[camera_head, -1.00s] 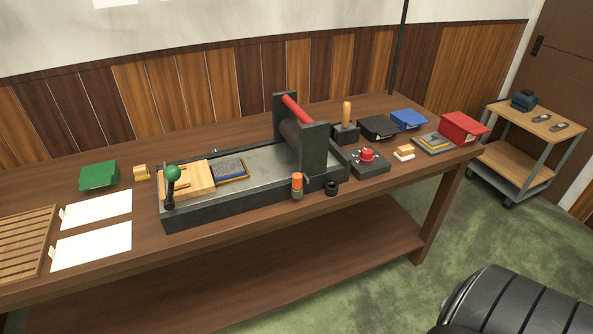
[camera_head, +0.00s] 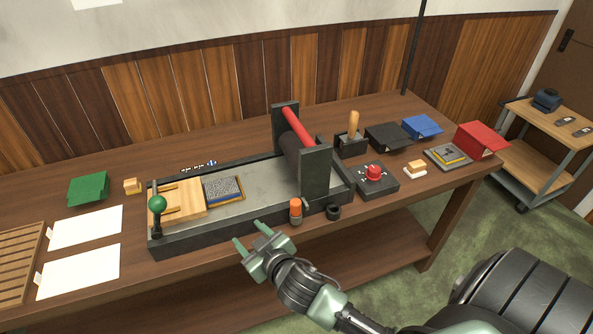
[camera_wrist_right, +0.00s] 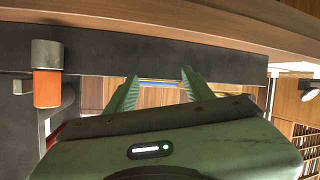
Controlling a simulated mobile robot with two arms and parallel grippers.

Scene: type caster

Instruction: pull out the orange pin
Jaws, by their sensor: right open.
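The orange pin (camera_head: 296,207) is an orange cap on a grey metal collar, on the front side of the dark press bed (camera_head: 200,236), below the roller frame. In the right wrist view the pin (camera_wrist_right: 47,88) shows at the left, beside the fingers and not between them. My right gripper (camera_head: 249,233) is open and empty in front of the bed, left of and a little lower than the pin, apart from it. Its green fingers (camera_wrist_right: 158,90) stand spread in the right wrist view. My left gripper is not in view.
The roller frame (camera_head: 316,172) stands behind the pin. A black ring (camera_head: 333,212) is just right of the pin. A box with a red button (camera_head: 374,174) lies further right. A green-knobbed lever (camera_head: 157,204) is at the bed's left end. The space before the table is free.

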